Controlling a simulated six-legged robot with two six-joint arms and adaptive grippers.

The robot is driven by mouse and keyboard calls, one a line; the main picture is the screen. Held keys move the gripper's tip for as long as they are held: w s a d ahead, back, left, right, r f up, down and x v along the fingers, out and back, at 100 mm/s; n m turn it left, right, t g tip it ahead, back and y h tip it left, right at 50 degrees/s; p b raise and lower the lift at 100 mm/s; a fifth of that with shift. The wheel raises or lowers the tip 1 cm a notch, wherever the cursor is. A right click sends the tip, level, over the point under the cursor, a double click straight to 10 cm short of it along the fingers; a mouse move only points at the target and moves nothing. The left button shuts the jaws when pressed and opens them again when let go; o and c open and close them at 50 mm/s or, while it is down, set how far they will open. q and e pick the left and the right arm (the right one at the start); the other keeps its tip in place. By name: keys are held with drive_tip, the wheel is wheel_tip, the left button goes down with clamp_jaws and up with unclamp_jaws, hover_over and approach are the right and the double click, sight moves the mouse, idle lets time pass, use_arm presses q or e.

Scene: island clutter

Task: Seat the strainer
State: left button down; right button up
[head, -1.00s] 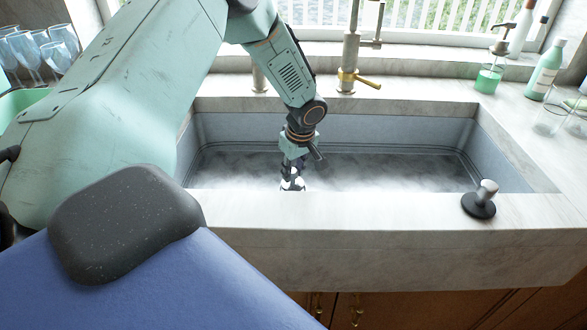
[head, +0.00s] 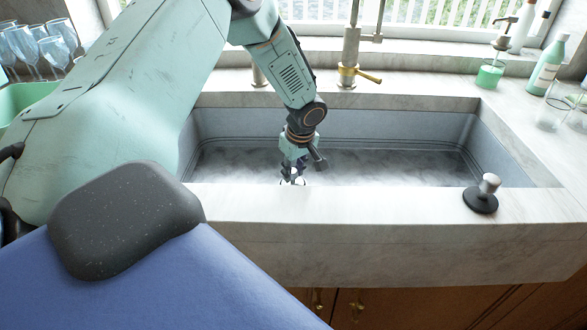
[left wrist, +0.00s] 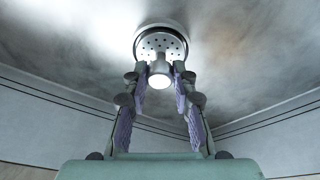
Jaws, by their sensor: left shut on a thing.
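The strainer (left wrist: 152,44) is a round metal disc with holes and a central knob (left wrist: 160,73). In the left wrist view it is at the sink drain (left wrist: 172,27), whose pale ring shows beyond the disc's far edge. I cannot tell whether it rests fully in the drain or sits slightly above it. My left gripper (left wrist: 160,85) is shut on the strainer's knob, with a finger on either side. In the head view my left gripper (head: 293,176) reaches down into the sink, and the front rim hides what lies below it. My right gripper is not in view.
The stone sink (head: 330,205) has a raised rim all round. A black stopper with a metal knob (head: 481,195) stands on its front right rim. A brass-handled tap (head: 350,65) is behind. Bottles (head: 547,65) and glasses (head: 553,110) stand at right; wine glasses (head: 45,45) at left.

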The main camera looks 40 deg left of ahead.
use_arm(q)
drive_tip(key=shift+f, duration=0.2)
drive_tip(key=c, duration=1)
unclamp_jaws()
drive_tip(key=v, duration=1.2)
drive_tip(key=shift+s, duration=0.1)
